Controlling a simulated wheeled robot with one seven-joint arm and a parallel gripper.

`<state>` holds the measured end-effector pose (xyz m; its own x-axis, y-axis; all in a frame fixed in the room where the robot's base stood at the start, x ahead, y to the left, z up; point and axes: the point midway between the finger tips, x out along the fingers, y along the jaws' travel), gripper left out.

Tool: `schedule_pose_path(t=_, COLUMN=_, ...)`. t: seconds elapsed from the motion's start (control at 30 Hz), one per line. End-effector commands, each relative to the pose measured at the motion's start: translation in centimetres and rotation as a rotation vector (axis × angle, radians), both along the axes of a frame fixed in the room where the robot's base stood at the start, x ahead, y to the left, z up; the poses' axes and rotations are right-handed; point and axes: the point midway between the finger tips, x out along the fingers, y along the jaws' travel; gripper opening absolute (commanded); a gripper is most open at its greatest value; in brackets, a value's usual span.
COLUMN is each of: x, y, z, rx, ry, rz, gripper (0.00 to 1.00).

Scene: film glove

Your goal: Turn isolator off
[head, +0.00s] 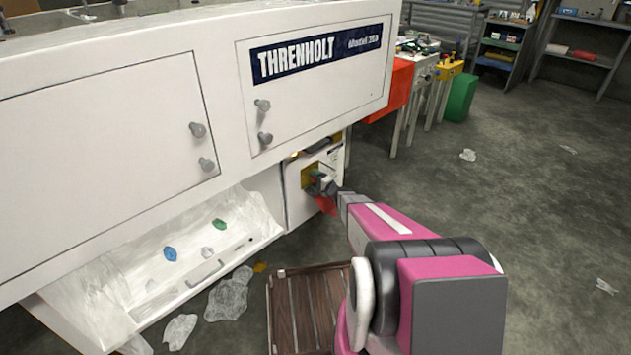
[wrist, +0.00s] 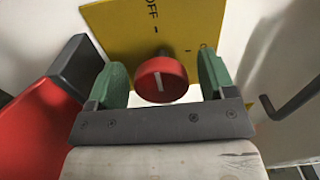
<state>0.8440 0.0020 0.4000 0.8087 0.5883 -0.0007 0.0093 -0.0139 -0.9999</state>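The isolator is a round red knob with a white line (wrist: 162,80) on a yellow plate (wrist: 178,20) marked OFF at its upper left. In the head view the yellow plate (head: 309,176) is on a white cabinet under the machine, and my gripper hides most of the knob. My gripper (wrist: 165,78) has two green fingers, one on each side of the knob. In the wrist view gaps show between the knob and both fingers. The white line points nearly straight up in the wrist view, with a slight tilt.
A red panel (wrist: 38,130) with a dark edge stands close to the left finger. A dark bent handle (wrist: 292,100) is at the right. A slatted wooden pallet (head: 305,310) lies on the floor by my arm. Plastic film (head: 230,296) lies on the floor. Open floor is to the right.

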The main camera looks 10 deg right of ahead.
Motion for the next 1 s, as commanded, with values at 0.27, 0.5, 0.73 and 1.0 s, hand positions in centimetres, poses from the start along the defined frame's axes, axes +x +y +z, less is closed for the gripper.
schedule_pose_path(t=0.27, x=-1.0, y=-0.7, z=0.1, rx=0.001, ry=0.001, rz=-0.002, gripper=0.76)
schedule_pose_path(t=0.5, x=-4.6, y=-3.2, z=0.1, rx=0.001, ry=0.002, rz=-0.002, gripper=0.76)
schedule_pose_path(t=0.73, x=-7.5, y=-5.4, z=0.1, rx=0.001, ry=0.001, rz=-0.001, gripper=0.76)
schedule_pose_path(t=1.0, x=-8.8, y=-6.3, z=0.0, rx=-0.001, ry=0.001, rz=0.0, gripper=0.76)
